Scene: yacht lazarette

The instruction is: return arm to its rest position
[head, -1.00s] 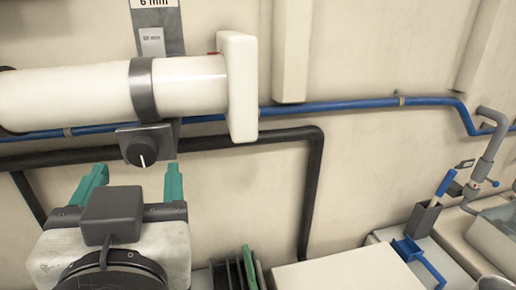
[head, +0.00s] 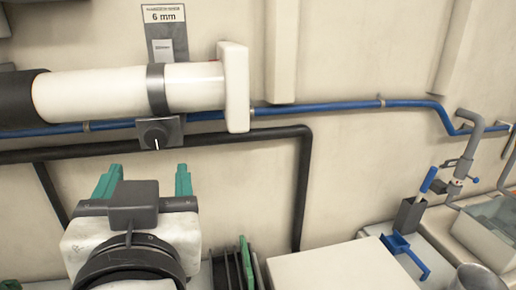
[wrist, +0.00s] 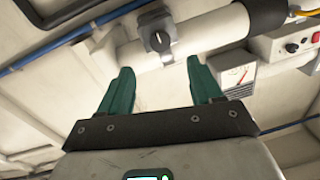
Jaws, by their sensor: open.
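My gripper (head: 144,181) is in the lower left of the head view, with its two green fingers spread apart and nothing between them. It also shows in the wrist view (wrist: 160,90), again open and empty. Ahead of the fingers is a dark knob (head: 155,136) on a grey plate, below a white cylinder (head: 195,87) on the wall. The knob also shows in the wrist view (wrist: 158,41), beyond the fingertips, and they look apart from it.
A blue pipe (head: 330,107) and a black pipe (head: 304,190) run along the wall. At the lower right are a white box top (head: 340,268), a grey holder with a blue-handled tool (head: 409,214) and a blue bracket (head: 400,246).

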